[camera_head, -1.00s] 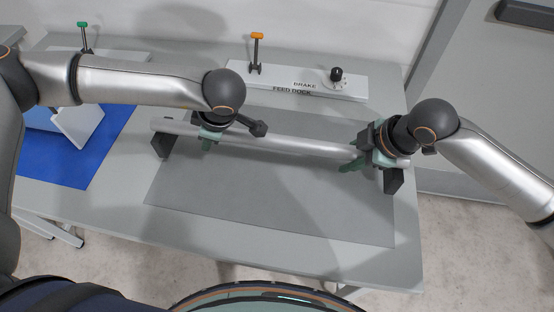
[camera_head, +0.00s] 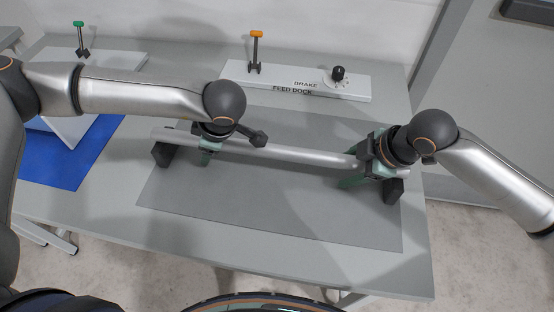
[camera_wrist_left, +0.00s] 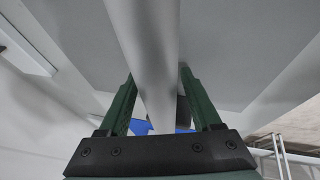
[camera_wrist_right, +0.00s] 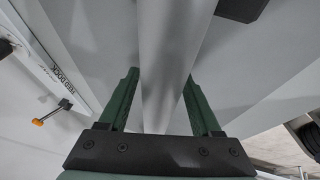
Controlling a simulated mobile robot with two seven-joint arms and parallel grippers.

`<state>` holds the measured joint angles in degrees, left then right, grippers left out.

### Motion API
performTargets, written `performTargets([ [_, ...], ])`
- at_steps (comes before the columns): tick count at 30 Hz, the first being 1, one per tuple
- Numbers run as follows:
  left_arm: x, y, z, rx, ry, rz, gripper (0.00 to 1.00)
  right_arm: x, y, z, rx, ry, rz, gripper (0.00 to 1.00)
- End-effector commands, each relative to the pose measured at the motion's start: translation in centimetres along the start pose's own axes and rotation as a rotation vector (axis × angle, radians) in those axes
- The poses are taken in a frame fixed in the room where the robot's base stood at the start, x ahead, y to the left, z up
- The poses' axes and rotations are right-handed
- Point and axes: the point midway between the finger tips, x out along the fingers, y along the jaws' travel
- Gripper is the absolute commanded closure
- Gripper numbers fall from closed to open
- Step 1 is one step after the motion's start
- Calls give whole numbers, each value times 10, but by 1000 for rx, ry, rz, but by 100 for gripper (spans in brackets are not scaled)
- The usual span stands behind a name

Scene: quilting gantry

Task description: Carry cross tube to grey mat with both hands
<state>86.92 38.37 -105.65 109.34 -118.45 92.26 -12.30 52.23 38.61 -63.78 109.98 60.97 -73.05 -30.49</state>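The cross tube (camera_head: 290,154), a long silver bar, lies crosswise over the grey mat (camera_head: 270,215). A black block (camera_head: 163,154) shows under its left end and another (camera_head: 393,191) by its right end. My left gripper (camera_head: 207,150) is around the tube near its left end; in the left wrist view its green fingers (camera_wrist_left: 158,85) flank the tube closely. My right gripper (camera_head: 358,174) is around the tube near its right end; in the right wrist view its fingers (camera_wrist_right: 163,80) flank it too. Whether the blocks touch the mat I cannot tell.
A white feed dock panel (camera_head: 300,90) with an orange-topped lever (camera_head: 256,50) and a black knob (camera_head: 338,74) stands behind the mat. A blue mat (camera_head: 60,165) and a green-topped lever (camera_head: 80,40) are at left. The mat's front part is clear.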

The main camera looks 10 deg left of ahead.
Motion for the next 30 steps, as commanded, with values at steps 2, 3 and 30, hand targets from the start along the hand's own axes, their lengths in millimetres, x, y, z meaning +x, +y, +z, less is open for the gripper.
performTargets([
  [2,0,0,0,0,0,0,32,0,0,0,0,0,0,32],
  [3,0,0,0,0,0,0,32,0,0,0,0,0,0,32],
  [30,-116,0,0,1,0,0,32,0,0,0,0,0,0,32],
])
